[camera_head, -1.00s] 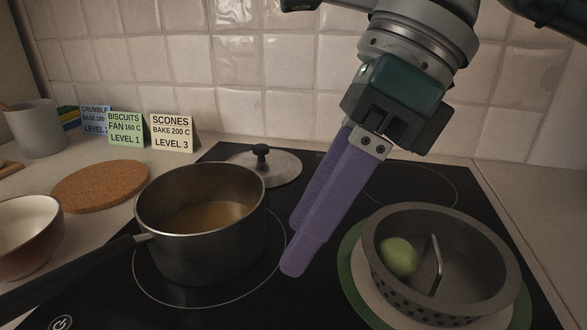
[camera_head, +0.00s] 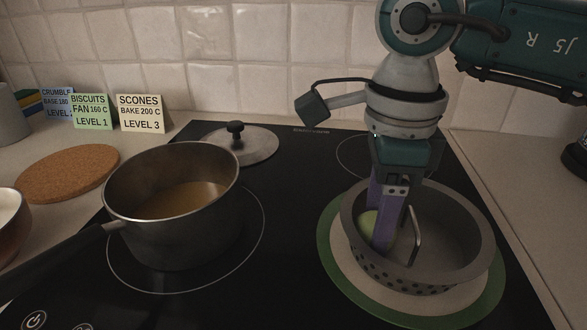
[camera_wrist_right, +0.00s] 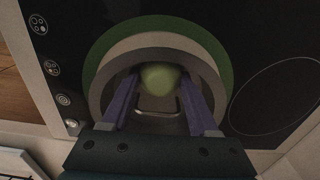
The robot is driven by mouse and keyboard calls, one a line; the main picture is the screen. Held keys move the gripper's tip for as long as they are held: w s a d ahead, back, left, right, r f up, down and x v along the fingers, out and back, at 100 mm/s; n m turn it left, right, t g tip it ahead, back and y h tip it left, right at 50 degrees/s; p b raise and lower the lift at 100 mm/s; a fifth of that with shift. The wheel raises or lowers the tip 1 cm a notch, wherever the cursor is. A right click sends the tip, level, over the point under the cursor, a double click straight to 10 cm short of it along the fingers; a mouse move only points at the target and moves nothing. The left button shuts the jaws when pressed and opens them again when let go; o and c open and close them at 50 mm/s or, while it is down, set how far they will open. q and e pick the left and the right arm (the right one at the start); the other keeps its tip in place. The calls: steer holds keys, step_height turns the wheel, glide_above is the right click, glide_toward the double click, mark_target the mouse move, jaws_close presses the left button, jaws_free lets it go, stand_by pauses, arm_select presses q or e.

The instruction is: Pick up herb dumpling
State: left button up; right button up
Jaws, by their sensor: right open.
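The herb dumpling (camera_head: 368,224) is a pale green ball inside a round grey steamer basket (camera_head: 470,255) with holes in its wall. My right gripper (camera_head: 382,243) points down into the basket with its purple fingers apart, and partly hides the dumpling in the head view. In the right wrist view the dumpling (camera_wrist_right: 160,76) shows between and just beyond the open fingertips (camera_wrist_right: 159,88). I cannot tell whether a finger touches it. My left gripper is not in view.
A thin metal handle (camera_head: 415,236) stands up inside the basket close to the fingers. The basket sits on a green-rimmed plate (camera_head: 330,262) on the black hob. A saucepan (camera_head: 170,235) of brown liquid and a lid (camera_head: 250,147) are to the left. Recipe cards (camera_head: 140,113) stand behind.

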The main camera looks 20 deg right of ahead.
steer(key=shift+f, duration=0.25)
steer(key=c, duration=0.6)
steer(key=shift+r, duration=0.2)
